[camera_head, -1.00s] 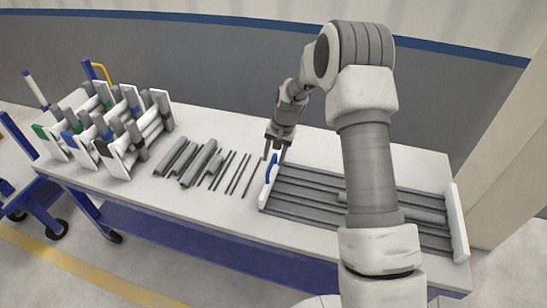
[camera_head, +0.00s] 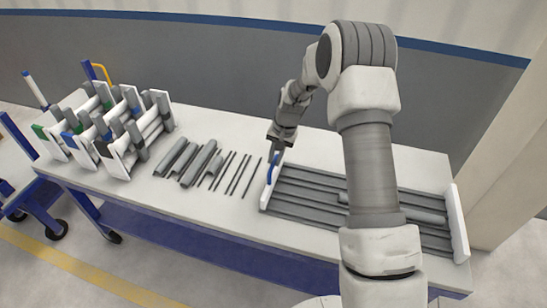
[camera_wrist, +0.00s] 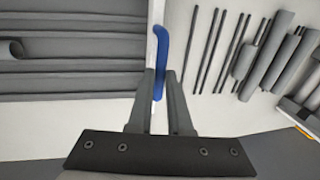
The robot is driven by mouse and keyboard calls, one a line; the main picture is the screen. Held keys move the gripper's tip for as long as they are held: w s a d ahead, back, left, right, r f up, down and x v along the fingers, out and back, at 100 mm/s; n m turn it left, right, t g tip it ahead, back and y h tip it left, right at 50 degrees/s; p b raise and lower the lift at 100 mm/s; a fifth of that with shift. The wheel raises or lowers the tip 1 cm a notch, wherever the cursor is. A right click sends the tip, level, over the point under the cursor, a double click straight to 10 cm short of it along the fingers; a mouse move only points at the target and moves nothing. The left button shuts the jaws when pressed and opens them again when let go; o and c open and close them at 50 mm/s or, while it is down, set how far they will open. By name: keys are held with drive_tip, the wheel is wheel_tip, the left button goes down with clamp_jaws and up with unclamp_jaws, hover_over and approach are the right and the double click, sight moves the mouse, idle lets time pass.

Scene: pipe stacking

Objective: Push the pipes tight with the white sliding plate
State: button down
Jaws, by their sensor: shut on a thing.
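The white sliding plate (camera_head: 266,188) stands upright at the left end of the grey grooved tray (camera_head: 300,215), with a blue handle (camera_head: 272,170) on its outer face. My gripper (camera_head: 274,158) is at the handle. In the wrist view my gripper (camera_wrist: 158,82) has its two fingers either side of the blue handle (camera_wrist: 162,55) and the white plate edge (camera_wrist: 151,45), and is shut on the handle. A grey pipe (camera_head: 425,214) lies in the tray, partly hidden by my arm. The tray's grooves also show in the wrist view (camera_wrist: 75,50).
Grey pipes (camera_head: 200,165) and several thin dark rods (camera_head: 240,175) lie on the white table (camera_head: 215,130) left of the plate. White racks (camera_head: 115,125) holding pipes stand at the far left. A white end wall (camera_head: 455,220) closes the tray's right end.

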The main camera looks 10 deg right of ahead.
drive_tip(key=s+d, duration=0.6)
drive_tip(key=d, duration=0.6)
drive_tip(key=s+d+b, duration=0.1)
drive_tip(key=s+d, duration=0.5)
drive_tip(key=d, duration=0.6)
drive_tip(key=shift+d+b, duration=0.3)
drive_tip(key=c, duration=0.8)
unclamp_jaws()
drive_tip(key=shift+c, duration=0.2)
drive_tip(key=shift+r, duration=0.15)
drive_tip(key=s+d+r+p, duration=0.1)
drive_tip(key=d+r+p, duration=0.1)
drive_tip(key=r, duration=1.5)
drive_tip(key=shift+s+d, duration=0.2)
drive_tip(key=shift+d, duration=0.35)
